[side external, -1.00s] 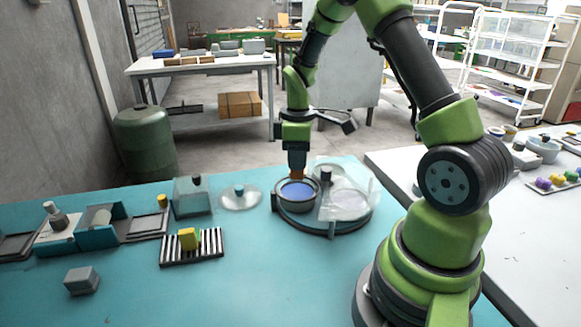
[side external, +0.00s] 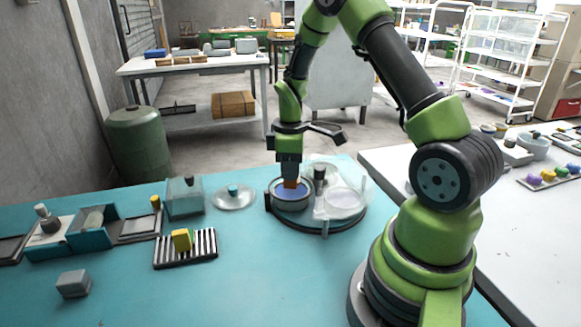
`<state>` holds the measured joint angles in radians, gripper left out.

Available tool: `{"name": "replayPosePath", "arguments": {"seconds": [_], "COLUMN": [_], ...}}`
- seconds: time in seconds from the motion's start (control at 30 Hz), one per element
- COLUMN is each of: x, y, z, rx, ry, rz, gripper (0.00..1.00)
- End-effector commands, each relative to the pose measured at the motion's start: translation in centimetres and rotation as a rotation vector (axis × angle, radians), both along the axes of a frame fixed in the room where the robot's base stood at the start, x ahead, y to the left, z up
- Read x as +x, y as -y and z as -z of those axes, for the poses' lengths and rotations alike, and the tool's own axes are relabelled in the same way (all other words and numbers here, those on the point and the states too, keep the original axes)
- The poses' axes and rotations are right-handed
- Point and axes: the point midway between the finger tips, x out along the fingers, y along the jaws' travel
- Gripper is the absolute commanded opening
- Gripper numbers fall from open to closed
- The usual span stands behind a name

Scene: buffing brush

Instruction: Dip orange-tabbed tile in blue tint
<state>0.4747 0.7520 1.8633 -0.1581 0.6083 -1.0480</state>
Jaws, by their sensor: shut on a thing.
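My gripper (side external: 290,181) points straight down over the round bowl of blue tint (side external: 296,191) on the turntable-like round stand. It is shut on the orange-tabbed tile (side external: 291,184), of which only a small orange patch shows at the fingertips. The tile is at the bowl's mouth, within its rim. Whether its lower edge touches the blue liquid cannot be told.
A clear cover (side external: 342,203) lies over the right part of the round stand (side external: 320,224). A striped rack (side external: 186,249) holds a yellow-tabbed piece (side external: 181,240). A grey block (side external: 73,284) sits front left. The front middle is clear.

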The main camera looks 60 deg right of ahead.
Motion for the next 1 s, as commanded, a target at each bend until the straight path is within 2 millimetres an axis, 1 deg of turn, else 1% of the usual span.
{"name": "replayPosePath", "arguments": {"seconds": [0.27,1.0], "x": [0.0,0.0], "y": [0.0,0.0], "z": [0.2,2.4], "rx": [0.0,0.0], "ry": [0.0,0.0], "rz": [0.0,0.0], "gripper": [0.0,0.0]}}
